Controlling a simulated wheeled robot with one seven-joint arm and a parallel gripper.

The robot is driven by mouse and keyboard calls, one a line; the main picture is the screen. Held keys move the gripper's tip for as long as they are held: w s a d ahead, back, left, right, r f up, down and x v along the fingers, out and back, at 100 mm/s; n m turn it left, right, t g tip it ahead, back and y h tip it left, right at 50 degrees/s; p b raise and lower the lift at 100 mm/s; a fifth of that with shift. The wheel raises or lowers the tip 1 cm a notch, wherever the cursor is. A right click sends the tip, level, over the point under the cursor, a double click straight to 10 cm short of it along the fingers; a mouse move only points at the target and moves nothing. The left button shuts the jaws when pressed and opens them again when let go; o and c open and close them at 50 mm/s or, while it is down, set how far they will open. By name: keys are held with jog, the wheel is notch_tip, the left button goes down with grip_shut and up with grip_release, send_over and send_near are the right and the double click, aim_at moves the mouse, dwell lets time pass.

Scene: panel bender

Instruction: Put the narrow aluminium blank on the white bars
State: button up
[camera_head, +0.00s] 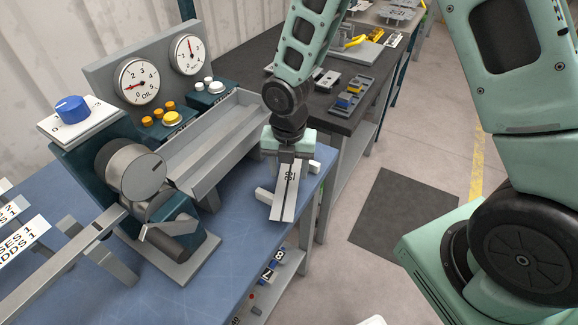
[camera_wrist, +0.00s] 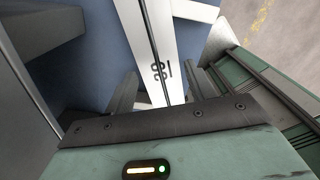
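The narrow aluminium blank (camera_head: 285,197) is a pale strip with a dark lengthwise line and a printed number. It lies across the white bars, whose ends show beside it at the left (camera_head: 264,195) and right (camera_head: 315,166). In the wrist view the blank (camera_wrist: 146,40) runs between the two fingers, and a bar (camera_wrist: 195,11) passes under its far part. My gripper (camera_wrist: 163,90) is open around the blank's near part, with a small gap showing on each side. In the head view my gripper (camera_head: 287,150) points down over the blank's far end, its fingertips mostly hidden.
The blank is on the blue bench (camera_head: 235,232) near its right edge. A grey metal channel (camera_head: 215,145) stands left of my gripper, with the gauge panel (camera_head: 150,70) behind it. A dark table (camera_head: 340,115) with tools adjoins at the back. A shelf (camera_head: 275,280) sits below.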

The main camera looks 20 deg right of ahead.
aim_at(289, 175)
jog(key=shift+o, duration=0.6)
jog(key=shift+r, duration=0.1)
notch_tip(289, 175, up, 12)
jog(key=s+a+r+m, duration=0.2)
jog(key=s+m, duration=0.8)
jog(key=m, duration=0.1)
jog(key=s+a+r+m, duration=0.3)
jog(key=s+m, duration=0.7)
jog(key=m, duration=0.1)
jog(key=shift+s+a+r+y+p, duration=0.3)
jog(key=shift+a+p, duration=0.05)
